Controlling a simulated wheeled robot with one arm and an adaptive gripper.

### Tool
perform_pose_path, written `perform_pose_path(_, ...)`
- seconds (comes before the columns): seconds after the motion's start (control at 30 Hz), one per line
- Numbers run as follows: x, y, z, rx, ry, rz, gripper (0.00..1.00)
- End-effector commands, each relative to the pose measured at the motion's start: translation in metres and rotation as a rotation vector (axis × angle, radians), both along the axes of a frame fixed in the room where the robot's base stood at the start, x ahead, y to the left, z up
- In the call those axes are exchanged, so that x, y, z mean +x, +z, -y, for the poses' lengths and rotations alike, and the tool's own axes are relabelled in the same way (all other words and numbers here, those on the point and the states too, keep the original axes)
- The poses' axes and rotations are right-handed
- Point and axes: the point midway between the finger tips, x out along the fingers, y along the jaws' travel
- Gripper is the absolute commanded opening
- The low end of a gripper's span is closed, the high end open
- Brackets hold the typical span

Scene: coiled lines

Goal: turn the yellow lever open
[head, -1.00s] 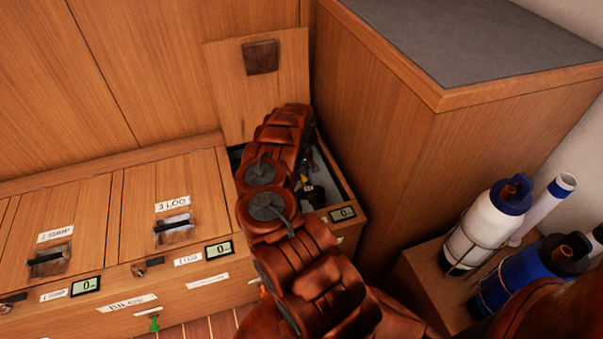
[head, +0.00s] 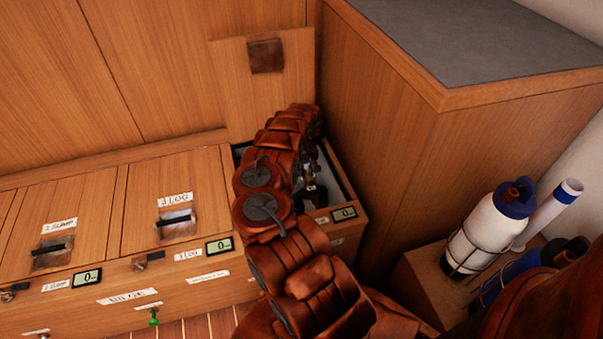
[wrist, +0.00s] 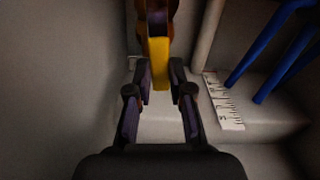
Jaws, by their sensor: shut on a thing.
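The yellow lever (wrist: 159,77) stands upright at the top middle of the wrist view, with a brownish part above it. My gripper (wrist: 160,80) has one finger on each side of the lever's lower end and is shut on it. In the head view my arm reaches into the open compartment at the right end of the wooden bench, and the gripper (head: 308,190) shows only in part there. The lever is too small and covered to make out clearly in the head view.
The compartment's raised lid (head: 232,85) leans against the back panel. A tall wooden cabinet (head: 375,120) stands close on the right. Bottles (head: 490,235) stand at far right.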

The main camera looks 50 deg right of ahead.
Motion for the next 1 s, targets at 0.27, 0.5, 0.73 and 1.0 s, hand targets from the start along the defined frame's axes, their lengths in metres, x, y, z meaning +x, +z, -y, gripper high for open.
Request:
perform_pose_path(0.27, 0.0, 0.0, 0.0, -0.001, 0.001, 0.0, 0.36)
perform_pose_path(0.5, 0.0, 0.0, 0.0, -0.001, 0.002, 0.0, 0.46)
perform_pose_path(0.73, 0.001, 0.003, 0.0, -0.001, 0.003, 0.0, 0.46)
perform_pose_path(1.0, 0.001, 0.028, -0.001, 0.001, 0.001, 0.003, 0.46)
